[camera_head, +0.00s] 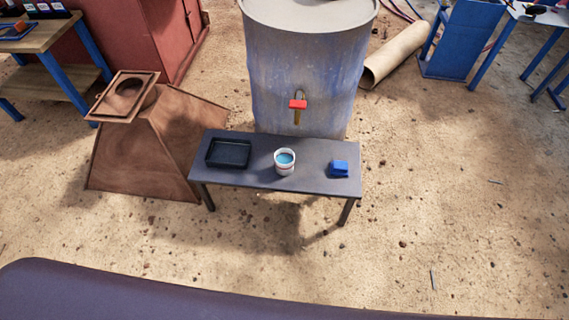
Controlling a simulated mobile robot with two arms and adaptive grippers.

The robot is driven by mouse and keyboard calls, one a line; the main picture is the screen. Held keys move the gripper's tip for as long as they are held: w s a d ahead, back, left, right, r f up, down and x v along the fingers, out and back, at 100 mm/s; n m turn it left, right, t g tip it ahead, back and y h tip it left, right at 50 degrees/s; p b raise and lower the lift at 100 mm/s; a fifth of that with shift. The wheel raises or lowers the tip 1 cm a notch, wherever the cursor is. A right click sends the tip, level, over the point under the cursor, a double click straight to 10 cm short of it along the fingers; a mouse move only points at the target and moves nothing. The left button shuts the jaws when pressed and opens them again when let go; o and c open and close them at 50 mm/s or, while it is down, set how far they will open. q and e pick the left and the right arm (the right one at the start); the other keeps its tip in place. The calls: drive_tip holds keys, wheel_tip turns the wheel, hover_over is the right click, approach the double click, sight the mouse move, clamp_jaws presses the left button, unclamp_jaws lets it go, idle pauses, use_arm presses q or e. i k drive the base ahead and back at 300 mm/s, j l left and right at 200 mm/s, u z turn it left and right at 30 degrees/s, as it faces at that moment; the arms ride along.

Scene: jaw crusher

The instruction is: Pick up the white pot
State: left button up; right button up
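The white pot (284,168) stands upright on a small dark grey table (262,178), near the middle of its top. It is a small round white container with something blue inside. A black tray (229,153) lies to its left on the same table, and a small blue object (339,169) lies to its right. The pot is apart from both. Neither of my grippers shows in the head view.
A large grey-blue barrel (300,70) with a red-handled tap (298,104) stands right behind the table. A rusty brown metal hopper (150,145) stands close on the left. The sandy ground (450,220) in front and to the right is mostly clear, with small stones.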

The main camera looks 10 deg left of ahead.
sight(284, 158)
drive_tip(key=u, duration=0.35)
drive_tip(key=i+l+u, duration=0.1)
drive_tip(key=l+u, duration=0.25)
drive_tip(key=l, duration=0.15)
drive_tip(key=i+l+u, duration=0.1)
drive_tip(key=l+u, duration=0.25)
drive_tip(key=l, duration=0.15)
drive_tip(key=l+u, duration=0.35)
drive_tip(key=l, duration=0.2)
